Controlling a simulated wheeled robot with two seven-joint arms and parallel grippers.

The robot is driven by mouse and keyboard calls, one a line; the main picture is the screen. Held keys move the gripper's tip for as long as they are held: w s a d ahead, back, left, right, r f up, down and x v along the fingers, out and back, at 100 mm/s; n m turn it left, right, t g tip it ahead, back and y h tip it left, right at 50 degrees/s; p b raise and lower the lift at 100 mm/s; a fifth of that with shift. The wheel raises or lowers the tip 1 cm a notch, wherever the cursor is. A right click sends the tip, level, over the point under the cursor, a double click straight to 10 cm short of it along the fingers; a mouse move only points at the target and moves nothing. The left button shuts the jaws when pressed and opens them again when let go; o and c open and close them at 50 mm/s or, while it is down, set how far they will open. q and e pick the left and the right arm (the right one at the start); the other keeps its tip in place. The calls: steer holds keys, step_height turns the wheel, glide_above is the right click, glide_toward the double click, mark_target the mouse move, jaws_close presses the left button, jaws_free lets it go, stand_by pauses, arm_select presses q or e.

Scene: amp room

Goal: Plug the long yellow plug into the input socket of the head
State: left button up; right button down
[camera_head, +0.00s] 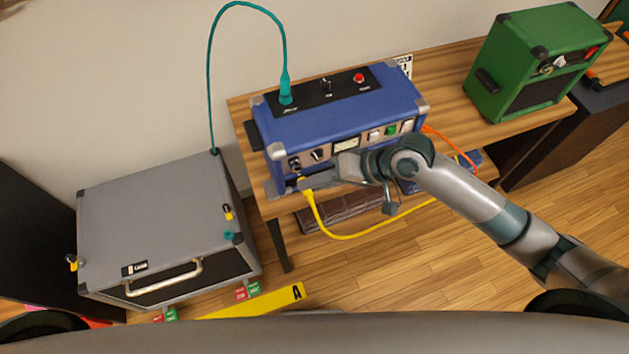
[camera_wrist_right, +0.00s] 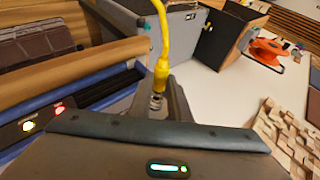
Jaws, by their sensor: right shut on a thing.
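The blue amp head (camera_head: 340,115) stands on the wooden bench, with knobs, a meter and lit buttons across its front. My right gripper (camera_head: 304,186) is at the lower left of the head's front. It is shut on the yellow plug (camera_head: 306,191), whose yellow cable hangs down and loops right. In the right wrist view the yellow plug (camera_wrist_right: 162,76) and its metal part show between the fingers (camera_wrist_right: 158,100). The input socket cannot be made out, and whether the plug's tip touches the head cannot be told. My left gripper is not in view.
A teal cable (camera_head: 285,85) stands plugged into the head's top and runs to the grey cabinet (camera_head: 150,215) at left. A green amp (camera_head: 540,60) sits at the bench's right. An orange cable (camera_head: 437,132) leaves the head's right side. A brown box (camera_head: 345,208) is below the bench.

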steer(key=shift+w+a+r+p, duration=0.1)
steer(key=shift+w+a+p, duration=0.1)
steer(key=shift+w+p, duration=0.4)
stand_by(1.1)
steer(key=shift+w+a, duration=0.1)
steer(key=shift+w, duration=0.2)
stand_by(0.7)
steer(key=c, duration=1.6)
jaws_free()
steer(key=shift+b+v, duration=2.2)
steer(key=shift+v, duration=6.45)
steer(key=shift+s, duration=0.1)
